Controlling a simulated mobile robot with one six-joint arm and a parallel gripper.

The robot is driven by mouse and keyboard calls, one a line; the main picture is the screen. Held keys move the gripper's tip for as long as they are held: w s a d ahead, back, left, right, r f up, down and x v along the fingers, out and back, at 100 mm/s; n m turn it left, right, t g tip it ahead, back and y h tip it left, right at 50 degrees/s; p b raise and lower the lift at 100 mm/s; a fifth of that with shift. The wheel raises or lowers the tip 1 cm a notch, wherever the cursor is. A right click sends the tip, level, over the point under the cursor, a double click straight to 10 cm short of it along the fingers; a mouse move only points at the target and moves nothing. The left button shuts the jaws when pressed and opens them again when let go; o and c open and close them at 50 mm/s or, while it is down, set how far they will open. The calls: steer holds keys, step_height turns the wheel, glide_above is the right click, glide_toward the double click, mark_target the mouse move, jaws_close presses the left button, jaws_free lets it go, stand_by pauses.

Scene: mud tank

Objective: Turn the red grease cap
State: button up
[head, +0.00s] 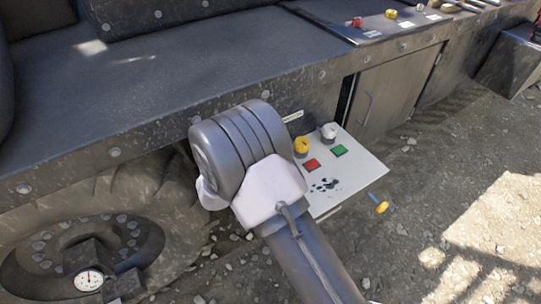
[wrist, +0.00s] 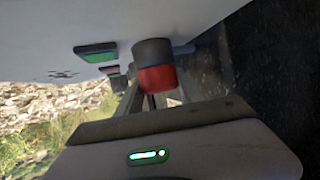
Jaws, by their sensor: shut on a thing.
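The red grease cap (wrist: 157,79) shows in the wrist view as a short red cylinder below a dark round collar (wrist: 152,51). My gripper (wrist: 154,99) is shut on the red cap. Its grey body with a green light fills the bottom of the wrist view, and its fingers are mostly hidden there. In the head view my arm's thick grey wrist covers the gripper and the cap.
A gauge (head: 88,280) sits lower left. Gravel ground is open at right.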

steer(key=shift+w+r, duration=0.1)
steer(key=o, duration=1.4)
steer(key=p+v, duration=0.6)
steer(key=v, duration=1.1)
steer(key=shift+s, duration=0.25)
steer(key=shift+a, duration=0.15)
